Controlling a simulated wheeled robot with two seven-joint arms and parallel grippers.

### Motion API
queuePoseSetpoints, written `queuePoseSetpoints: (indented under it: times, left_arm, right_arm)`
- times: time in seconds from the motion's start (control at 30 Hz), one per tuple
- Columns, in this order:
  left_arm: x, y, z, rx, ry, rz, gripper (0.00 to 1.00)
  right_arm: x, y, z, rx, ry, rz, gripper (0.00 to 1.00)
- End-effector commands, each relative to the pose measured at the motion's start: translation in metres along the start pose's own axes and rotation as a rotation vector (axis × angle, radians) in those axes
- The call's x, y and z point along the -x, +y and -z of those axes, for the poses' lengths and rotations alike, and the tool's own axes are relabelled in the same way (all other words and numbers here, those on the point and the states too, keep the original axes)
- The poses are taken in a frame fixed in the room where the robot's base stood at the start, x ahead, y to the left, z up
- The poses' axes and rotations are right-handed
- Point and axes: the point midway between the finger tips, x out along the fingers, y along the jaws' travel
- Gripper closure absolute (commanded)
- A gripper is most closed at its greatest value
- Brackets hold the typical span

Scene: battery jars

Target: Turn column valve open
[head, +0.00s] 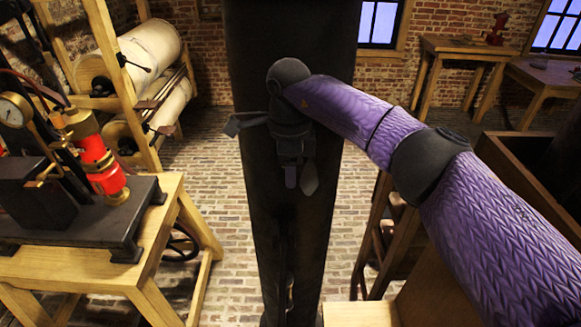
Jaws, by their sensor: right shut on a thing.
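A tall dark column (258,215) stands upright in the middle of the head view. A small dark grey lever (238,124), which looks like part of the column valve, sticks out to the left at the column's upper half. My right gripper (300,178) is in front of the column, beside the lever, with its fingers pointing down. It is shut on what seems to be the valve; the held part is mostly hidden behind the fingers and wrist. How far the valve is turned cannot be told. My left gripper is not in view.
A wooden table (165,225) at the left bears a black machine with a red and brass cylinder (97,165) and a gauge (13,110). A wooden rack with cloth rolls (150,50) stands behind it. Wooden tables (465,50) stand at the back right. Brick floor between is clear.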

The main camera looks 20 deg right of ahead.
Motion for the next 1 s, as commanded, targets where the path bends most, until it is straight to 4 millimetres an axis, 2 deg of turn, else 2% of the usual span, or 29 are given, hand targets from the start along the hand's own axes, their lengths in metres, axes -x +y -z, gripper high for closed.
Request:
queuePoseSetpoints:
  times: [0.3, 0.33, 0.5, 0.8, 0.87, 1.0]
  left_arm:
    - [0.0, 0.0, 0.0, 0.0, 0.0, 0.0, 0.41]
    - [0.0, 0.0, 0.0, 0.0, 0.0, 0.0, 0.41]
    - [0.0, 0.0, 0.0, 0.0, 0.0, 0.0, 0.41]
    - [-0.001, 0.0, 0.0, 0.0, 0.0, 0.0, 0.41]
    - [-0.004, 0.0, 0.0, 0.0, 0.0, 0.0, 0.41]
    - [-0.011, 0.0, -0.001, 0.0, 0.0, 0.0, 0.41]
  right_arm:
    - [0.0, 0.0, 0.0, 0.001, 0.002, 0.0, 1.0]
    - [0.0, 0.0, 0.0, 0.001, 0.002, 0.0, 0.63]
    - [0.0, 0.0, 0.0, 0.001, 0.001, 0.0, 0.3]
    - [0.002, 0.0, 0.0, 0.0, 0.0, 0.0, 0.3]
    - [0.008, 0.0, 0.0, 0.0, 0.0, 0.001, 0.3]
    - [0.033, -0.001, -0.001, 0.0, -0.001, 0.004, 0.3]
